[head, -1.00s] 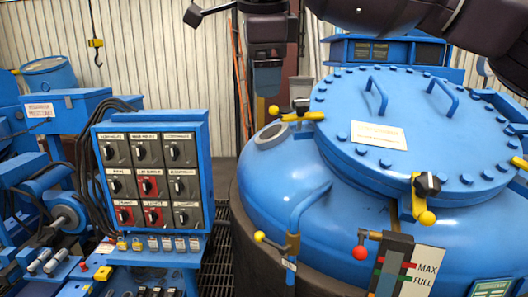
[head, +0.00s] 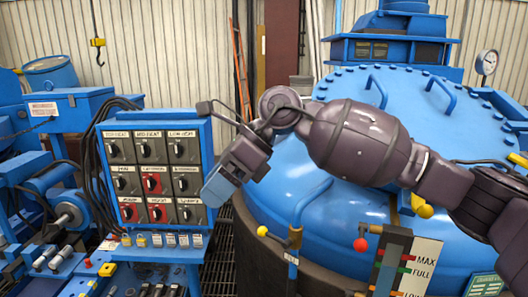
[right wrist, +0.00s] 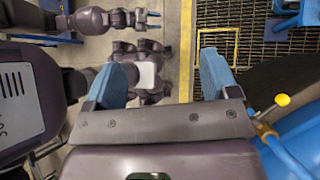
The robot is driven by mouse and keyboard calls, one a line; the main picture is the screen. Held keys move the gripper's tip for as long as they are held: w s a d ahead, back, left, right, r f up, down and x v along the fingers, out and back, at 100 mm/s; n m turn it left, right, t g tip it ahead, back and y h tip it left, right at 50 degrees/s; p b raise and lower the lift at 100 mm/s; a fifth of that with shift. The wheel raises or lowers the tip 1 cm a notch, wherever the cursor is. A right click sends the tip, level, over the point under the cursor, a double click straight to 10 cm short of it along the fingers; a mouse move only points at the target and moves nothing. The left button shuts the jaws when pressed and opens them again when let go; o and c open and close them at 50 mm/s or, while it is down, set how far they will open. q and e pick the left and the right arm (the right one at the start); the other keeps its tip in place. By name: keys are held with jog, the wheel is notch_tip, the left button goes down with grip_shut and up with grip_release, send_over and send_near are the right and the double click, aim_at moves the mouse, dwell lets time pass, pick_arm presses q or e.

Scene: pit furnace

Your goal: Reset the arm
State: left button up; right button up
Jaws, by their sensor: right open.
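My right arm comes in from the right in the head view, in front of the blue furnace vessel (head: 330,215). My right gripper (head: 212,190) points down and left, in front of the right edge of the switch panel (head: 208,130). In the right wrist view its two blue fingers stand wide apart, and the space between them (right wrist: 165,78) is empty. At the upper left of the right wrist view, another dark arm of mine ends in small blue tips (right wrist: 155,17). They are too small to tell open from shut.
The vessel's bolted lid (head: 450,140) has raised handles. A red-knobbed lever (head: 360,244) and a yellow-knobbed lever (head: 262,231) stick out at its front. A console with levers (head: 75,270) stands at the left. Floor grating (right wrist: 265,40) shows in the right wrist view.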

jog(key=d+f+n+t+y, duration=0.2)
jog(key=d+f+n+t, duration=0.85)
jog(key=n, duration=0.55)
jog(key=d+f+n+t+y, duration=0.1)
jog(key=d+f+n+t, duration=0.85)
jog(key=f+n, duration=0.6)
jog(key=s+d+f+m+g+h, duration=0.2)
jog(key=s+d+f+m+h, duration=0.3)
jog(key=s+f, duration=0.5)
jog(key=s+d+f+m+g+h, duration=0.3)
jog(key=s+d+f+m+h, duration=0.3)
jog(key=s+d+f+m, duration=0.2)
notch_tip(320, 180, down, 3)
jog(key=s+d, duration=0.2)
jog(key=shift+s+d+f+h, duration=0.2)
jog(key=shift+s+d+h, duration=0.05)
jog(key=shift+s+h, duration=0.1)
